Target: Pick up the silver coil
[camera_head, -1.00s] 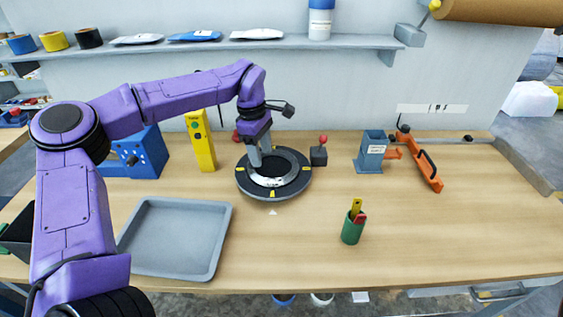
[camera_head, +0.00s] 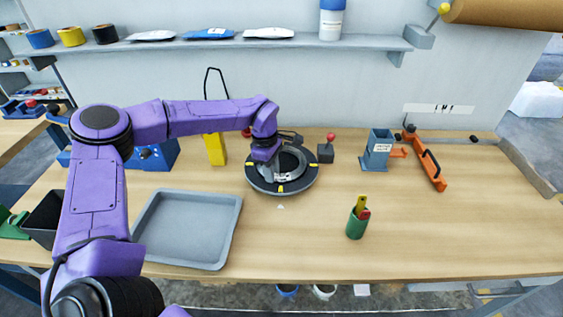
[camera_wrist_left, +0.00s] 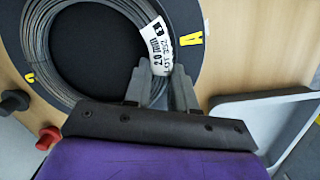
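The silver coil (camera_head: 299,165) is a ring of wire on the round black turntable (camera_head: 262,187) at the middle of the table. In the left wrist view the coil (camera_wrist_left: 36,45) carries a white label reading 2.0 mm. My left gripper (camera_head: 270,176) is down at the coil's left part in the head view. In the left wrist view its grey fingers (camera_wrist_left: 160,82) stand on either side of the coil's band by the label. Whether they press on the wire is unclear. My right gripper is not in view.
A grey tray (camera_head: 238,226) lies at the front left. A yellow block (camera_head: 215,150) and a blue box (camera_head: 158,157) stand behind my arm. A red-knobbed device (camera_head: 326,152) is right of the turntable. A green cup (camera_head: 356,226) stands front right.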

